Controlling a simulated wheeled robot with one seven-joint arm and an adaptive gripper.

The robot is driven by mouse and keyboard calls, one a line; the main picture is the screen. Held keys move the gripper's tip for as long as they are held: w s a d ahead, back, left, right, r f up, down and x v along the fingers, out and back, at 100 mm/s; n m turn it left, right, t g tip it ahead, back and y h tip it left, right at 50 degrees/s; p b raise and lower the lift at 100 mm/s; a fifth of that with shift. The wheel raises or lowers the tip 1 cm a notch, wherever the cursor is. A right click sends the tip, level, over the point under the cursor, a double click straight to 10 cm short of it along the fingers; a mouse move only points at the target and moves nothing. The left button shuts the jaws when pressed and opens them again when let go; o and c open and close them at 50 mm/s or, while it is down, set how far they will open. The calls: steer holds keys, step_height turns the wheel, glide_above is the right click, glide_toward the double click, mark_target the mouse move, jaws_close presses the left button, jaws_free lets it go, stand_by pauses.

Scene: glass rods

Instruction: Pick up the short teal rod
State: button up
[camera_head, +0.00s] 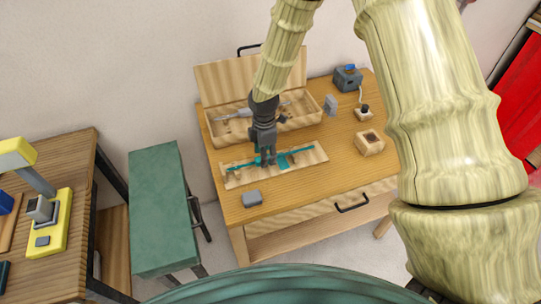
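A pale wooden board (314,156) lies on the wooden table. Thin teal rod-like pieces lie along it: one stretch (242,166) to the left of my gripper and another stretch (301,151) to its right. A wider teal piece (283,161) is just right of the fingers. I cannot tell which piece is the short teal rod, or whether the stretches join behind the fingers. My dark gripper (265,162) points down over the middle of the board, with its fingertips low among the teal pieces. The fingers are too small to show whether they are apart or hold anything.
An open wooden case (305,115) with tools stands behind the board. A grey block (252,198) lies in front. A small wooden block (370,142) and a grey-blue device (347,78) are to the right. A green-topped stool (160,210) stands left of the table.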

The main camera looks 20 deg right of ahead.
steer(key=shift+f, duration=0.55)
jaws_close()
steer(key=shift+r, duration=0.15)
